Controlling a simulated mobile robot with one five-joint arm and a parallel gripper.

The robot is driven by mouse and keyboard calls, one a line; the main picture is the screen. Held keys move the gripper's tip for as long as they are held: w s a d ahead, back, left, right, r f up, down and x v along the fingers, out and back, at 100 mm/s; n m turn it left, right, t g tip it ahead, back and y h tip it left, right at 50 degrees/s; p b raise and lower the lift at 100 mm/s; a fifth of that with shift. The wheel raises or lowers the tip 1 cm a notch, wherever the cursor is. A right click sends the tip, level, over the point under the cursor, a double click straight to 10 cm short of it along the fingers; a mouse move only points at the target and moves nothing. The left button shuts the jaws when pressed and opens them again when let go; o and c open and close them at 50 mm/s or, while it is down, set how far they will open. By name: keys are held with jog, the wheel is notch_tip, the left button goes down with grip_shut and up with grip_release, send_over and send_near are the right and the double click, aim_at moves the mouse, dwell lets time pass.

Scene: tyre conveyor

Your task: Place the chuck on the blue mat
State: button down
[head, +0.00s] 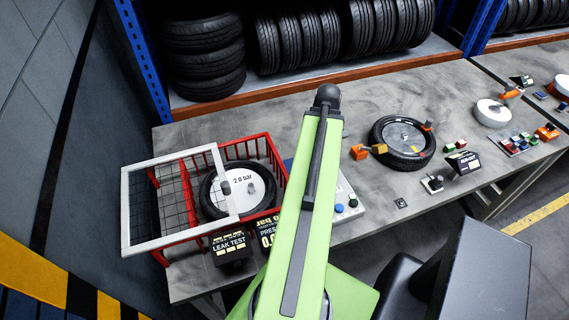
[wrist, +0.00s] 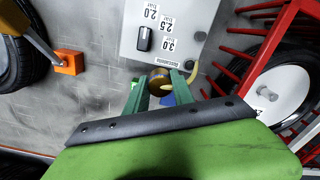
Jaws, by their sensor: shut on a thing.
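My gripper (wrist: 160,88) is in the wrist view, its two green fingers shut on the brass-coloured chuck (wrist: 159,77). A pale yellow hose (wrist: 192,77) shows just right of the chuck. A small part of the blue mat (wrist: 169,99) shows below the chuck, between the fingers; most of it is hidden. I cannot tell whether the chuck touches the mat. In the head view a blue sliver of the mat (head: 288,163) shows left of my green arm. The arm hides the gripper and the chuck there.
A grey control box (wrist: 180,30) with a dial stands by the gripper. A red cage (head: 258,147) with a tyre (head: 209,200) is at left on the grey workbench (head: 185,135). Another tyre (head: 428,137) with orange clamps lies to the right. Tyre racks stand behind.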

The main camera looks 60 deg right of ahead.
jog(key=d+n, duration=0.2)
jog(key=n, duration=0.1)
jog(key=b, duration=0.7)
send_near(292, 159)
jog(key=shift+n, duration=0.3)
jog(key=s+a+f, duration=0.1)
jog(key=a+f, duration=0.1)
jog(key=shift+s+a+f, duration=0.3)
jog(key=shift+s+a, duration=0.05)
jog(key=shift+a, duration=0.05)
jog(key=shift+w, duration=0.1)
notch_tip(292, 159, down, 4)
jog(key=b, duration=0.4)
jog(key=shift+f, duration=0.15)
jog(key=shift+r, duration=0.25)
jog(key=shift+f, duration=0.25)
jog(key=c, duration=1.1)
grip_release()
jog(key=shift+r, duration=0.1)
